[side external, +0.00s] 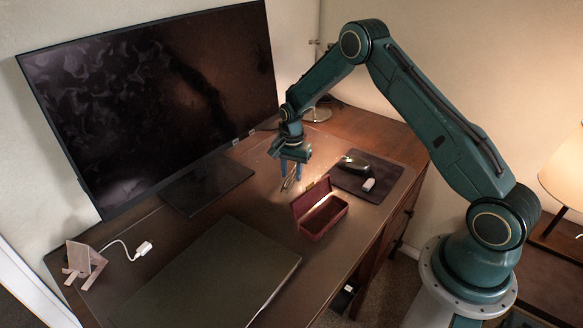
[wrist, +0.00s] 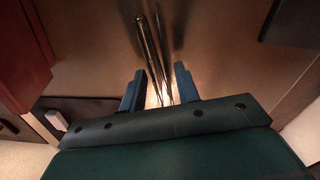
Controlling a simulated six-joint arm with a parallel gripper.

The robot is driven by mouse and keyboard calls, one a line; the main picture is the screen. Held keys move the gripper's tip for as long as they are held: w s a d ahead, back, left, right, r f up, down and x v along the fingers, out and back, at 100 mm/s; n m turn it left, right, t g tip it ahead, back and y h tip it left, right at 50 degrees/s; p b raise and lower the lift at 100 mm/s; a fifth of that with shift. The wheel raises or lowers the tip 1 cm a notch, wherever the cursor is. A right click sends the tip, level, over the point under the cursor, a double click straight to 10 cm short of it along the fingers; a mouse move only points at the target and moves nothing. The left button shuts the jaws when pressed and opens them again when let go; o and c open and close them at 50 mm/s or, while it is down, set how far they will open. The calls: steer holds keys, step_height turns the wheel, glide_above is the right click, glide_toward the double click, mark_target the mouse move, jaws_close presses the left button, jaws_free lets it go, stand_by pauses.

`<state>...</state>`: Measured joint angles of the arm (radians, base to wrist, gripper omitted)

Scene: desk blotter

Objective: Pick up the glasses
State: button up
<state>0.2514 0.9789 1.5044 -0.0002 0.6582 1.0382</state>
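The glasses (side external: 288,184) look like a thin, dark, folded frame on the desk, just below my gripper in the side view. In the wrist view the glasses (wrist: 152,50) show as slim dark bars running up from between my fingers, with a bright glint near the fingertips. My gripper (side external: 291,172) points down over them. In the wrist view my gripper (wrist: 158,88) has its two blue fingers apart, one on each side of the glasses, with gaps visible. The lower part of the glasses is hidden by my gripper body.
An open maroon case (side external: 322,212) stands close to the right of my gripper. A mouse (side external: 354,164) and a small pale block (side external: 369,184) lie on a dark mat (side external: 391,176). A monitor (side external: 155,95) stands behind at left; a closed laptop (side external: 215,275) lies in front.

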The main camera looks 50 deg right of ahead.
mark_target(292, 175)
jaws_close()
steer(key=shift+r, duration=0.1)
step_height(292, 175, up, 20)
stand_by(0.6)
stand_by(0.6)
